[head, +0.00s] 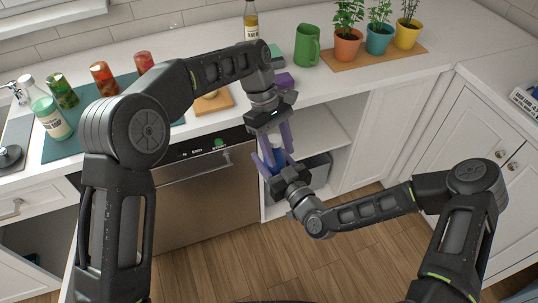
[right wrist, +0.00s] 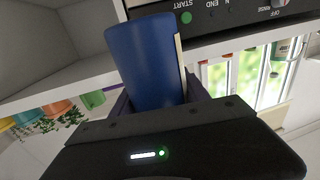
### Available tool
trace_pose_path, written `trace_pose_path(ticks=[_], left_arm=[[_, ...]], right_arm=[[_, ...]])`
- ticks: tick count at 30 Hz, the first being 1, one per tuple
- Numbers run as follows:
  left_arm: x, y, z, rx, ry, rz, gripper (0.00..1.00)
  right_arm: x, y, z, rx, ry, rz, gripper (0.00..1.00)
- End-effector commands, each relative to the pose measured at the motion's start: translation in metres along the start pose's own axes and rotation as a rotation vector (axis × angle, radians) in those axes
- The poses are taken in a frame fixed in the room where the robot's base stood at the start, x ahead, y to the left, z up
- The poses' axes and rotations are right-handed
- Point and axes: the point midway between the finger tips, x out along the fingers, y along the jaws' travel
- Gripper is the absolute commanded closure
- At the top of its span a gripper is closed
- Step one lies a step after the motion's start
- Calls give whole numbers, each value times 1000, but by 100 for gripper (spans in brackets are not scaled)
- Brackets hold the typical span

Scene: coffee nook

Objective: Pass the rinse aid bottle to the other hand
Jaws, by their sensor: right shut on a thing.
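The rinse aid bottle is a blue cylinder (head: 277,155) with a pale label edge. It is in front of the counter in the head view and stands large in the right wrist view (right wrist: 148,62). My right gripper (head: 276,168) is shut on it from below; its purple fingers show on both sides of the bottle in the right wrist view. My left gripper (head: 274,148) points down from above, its lavender fingers spread apart with the upper part of the bottle between or just behind them. Whether they touch it is hidden.
The dishwasher (head: 190,200) is shut, just left of the grippers. An open shelf with a grey bin (head: 318,168) lies behind them. The counter above holds a green mug (head: 307,45), potted plants on a wooden board (head: 370,62), jars and a dispenser bottle (head: 48,112).

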Motion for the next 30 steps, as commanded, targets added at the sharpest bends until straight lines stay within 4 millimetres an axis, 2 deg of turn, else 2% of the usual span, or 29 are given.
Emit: trace_pose_path(ticks=[3, 11, 14, 17, 20, 22, 23, 24, 26, 30], left_arm=[[0, 0, 0, 0, 0, 0, 44], [0, 0, -1, -4, -1, 3, 44], [-3, -2, -9, -24, -8, 25, 44], [-8, -6, -28, -71, -19, 77, 44], [-11, -14, -58, -144, -33, 158, 44], [-8, -24, -86, -201, -36, 226, 44], [-3, -30, -98, -219, -34, 253, 44], [15, -36, -108, -215, -27, 268, 44], [47, -45, -114, -174, -7, 269, 44], [123, -77, -122, -56, 50, 263, 44]], right_arm=[[0, 0, -1, 0, 2, 0, 100], [0, 0, -1, 0, 2, -1, 100], [0, 0, -1, 0, 2, -1, 100], [0, 0, -1, 0, 2, -1, 100], [0, 0, -1, 0, 2, -1, 100], [0, 0, -1, 0, 2, -1, 100], [0, 0, -1, 0, 2, -1, 100], [0, 0, -1, 0, 2, -1, 100], [0, 0, -1, 0, 2, -1, 100], [0, 0, -1, 0, 2, -1, 100]])
